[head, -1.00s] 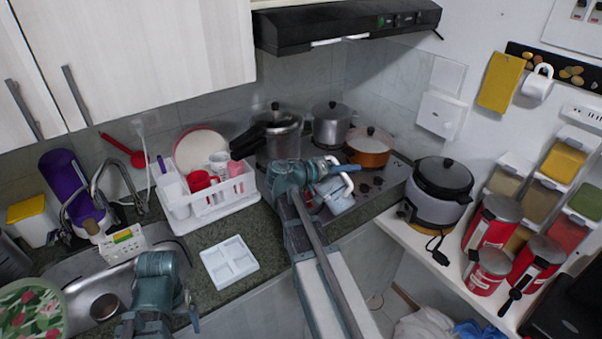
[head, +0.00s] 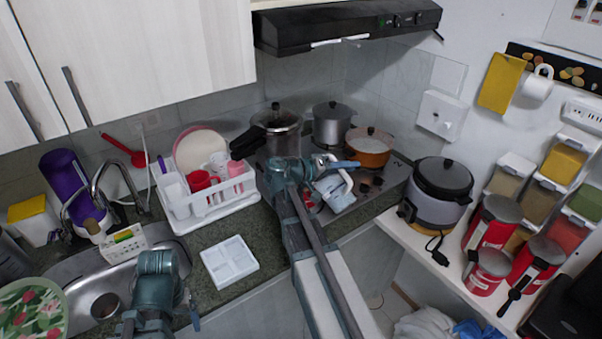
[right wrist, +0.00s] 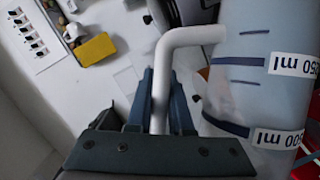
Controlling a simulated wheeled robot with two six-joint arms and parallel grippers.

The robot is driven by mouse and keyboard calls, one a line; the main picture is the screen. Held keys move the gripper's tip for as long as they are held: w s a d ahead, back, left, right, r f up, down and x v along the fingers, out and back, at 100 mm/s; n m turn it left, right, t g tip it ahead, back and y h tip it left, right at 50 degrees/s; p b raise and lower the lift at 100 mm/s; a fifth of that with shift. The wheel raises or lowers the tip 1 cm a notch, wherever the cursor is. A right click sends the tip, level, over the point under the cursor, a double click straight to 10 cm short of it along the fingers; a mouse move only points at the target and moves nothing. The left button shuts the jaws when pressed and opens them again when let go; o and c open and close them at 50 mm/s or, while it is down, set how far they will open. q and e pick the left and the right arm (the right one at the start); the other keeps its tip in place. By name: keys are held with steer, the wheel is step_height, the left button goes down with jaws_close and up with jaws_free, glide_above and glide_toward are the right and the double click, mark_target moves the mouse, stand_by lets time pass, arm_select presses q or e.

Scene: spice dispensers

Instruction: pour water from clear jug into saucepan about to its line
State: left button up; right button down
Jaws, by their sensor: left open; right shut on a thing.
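The clear jug (head: 331,187) hangs over the near edge of the stove, with measuring marks and a white handle. My right gripper (head: 340,164) is shut on this handle. In the right wrist view the handle runs between my right fingers (right wrist: 161,100), and the jug wall (right wrist: 245,85) shows dark lines and ml labels. I cannot tell the jug's water level or exact tilt. An orange pan (head: 370,148) with a pale top stands on the stove behind the jug; I cannot tell whether it is the saucepan. My left gripper (head: 158,265) is open near the sink.
Large metal pots (head: 332,124) stand at the back of the stove. A dish rack (head: 225,208) and a white tray (head: 230,261) are on the counter left of my right arm. A rice cooker (head: 438,195) and red canisters (head: 490,225) stand on the right shelf.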

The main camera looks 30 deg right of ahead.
steer(key=shift+w+r+n, duration=0.3)
steer(key=shift+r, duration=0.2)
stand_by(1.8)
